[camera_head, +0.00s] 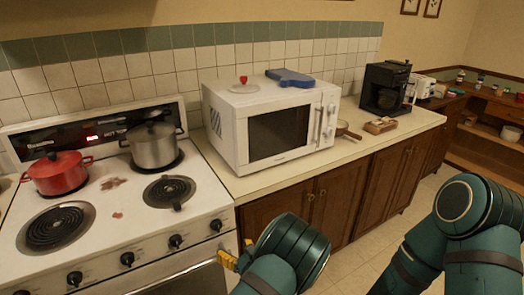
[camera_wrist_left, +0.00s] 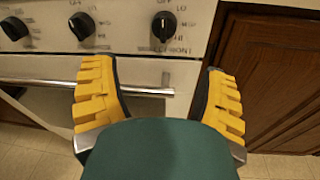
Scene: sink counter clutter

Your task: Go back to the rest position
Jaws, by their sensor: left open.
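My left gripper (camera_head: 228,261) is at the bottom middle of the head view, mostly hidden behind its own teal wrist, with only a bit of yellow finger showing. It is in front of the stove's right front corner. In the left wrist view my left gripper (camera_wrist_left: 159,68) has its two yellow fingers spread wide with nothing between them. Beyond them are the oven handle (camera_wrist_left: 150,90) and the stove knobs (camera_wrist_left: 82,26). My other teal arm shows at the right of the head view; its gripper is out of view.
The stove (camera_head: 150,262) holds a red pot (camera_head: 58,175) and a steel pot (camera_head: 153,147). On the counter (camera_head: 250,187) are a white microwave (camera_head: 228,135) with a blue board (camera_head: 290,78) on top, and a coffee maker (camera_head: 385,88). Floor (camera_head: 350,270) is clear before the cabinets.

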